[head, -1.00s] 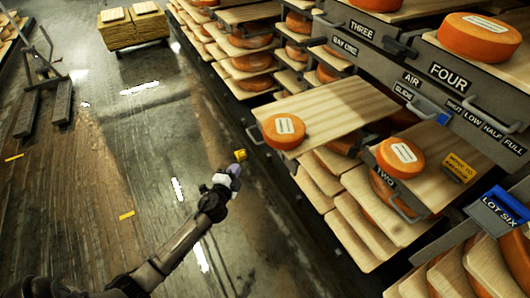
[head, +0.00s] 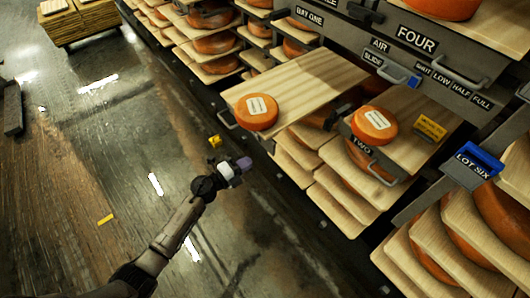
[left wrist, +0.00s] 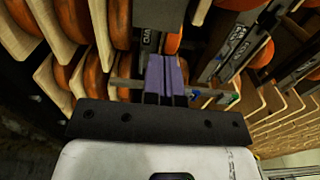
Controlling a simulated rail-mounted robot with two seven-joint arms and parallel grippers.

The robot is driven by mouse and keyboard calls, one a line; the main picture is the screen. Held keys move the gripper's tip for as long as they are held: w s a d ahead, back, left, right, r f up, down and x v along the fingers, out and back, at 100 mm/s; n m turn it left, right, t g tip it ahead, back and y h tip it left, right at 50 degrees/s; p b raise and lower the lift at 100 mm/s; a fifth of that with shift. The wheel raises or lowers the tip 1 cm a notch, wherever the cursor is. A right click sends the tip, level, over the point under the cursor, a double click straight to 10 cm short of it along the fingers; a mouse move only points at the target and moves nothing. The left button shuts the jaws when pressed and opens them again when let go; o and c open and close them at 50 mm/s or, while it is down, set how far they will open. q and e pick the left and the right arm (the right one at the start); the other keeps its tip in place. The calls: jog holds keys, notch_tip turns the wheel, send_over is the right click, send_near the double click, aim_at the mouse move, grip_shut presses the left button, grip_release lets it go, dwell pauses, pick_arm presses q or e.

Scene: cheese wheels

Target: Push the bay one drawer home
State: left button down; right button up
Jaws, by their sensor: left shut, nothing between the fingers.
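The drawer under the BAY ONE label (head: 303,18) stands pulled out of the rack. Its pale wooden board (head: 300,83) carries an orange cheese wheel (head: 257,114) with a white label near the front end. A metal handle (head: 227,120) shows at its front left. My left gripper (head: 243,164), with purple fingers, is below and in front of this drawer in the head view, apart from it. The fingers are shut and empty, and they show in the left wrist view (left wrist: 166,76) before the rack. My right gripper is not in view.
The drawer marked TWO (head: 361,147) also sticks out at the right, with a cheese wheel (head: 374,124) and a handle (head: 382,175). Loaded shelves (head: 340,205) lie below. A blue LOT SIX tag (head: 474,165) is at the right.

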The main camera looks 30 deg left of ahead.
aim_at(270, 148)
pick_arm(q)
jog(key=b+x, duration=0.1)
jog(key=x, duration=0.5)
jog(key=shift+w+f+b, duration=0.1)
jog(key=shift+w+b, duration=0.3)
jog(key=shift+x, duration=0.85)
jog(key=shift+d, duration=0.1)
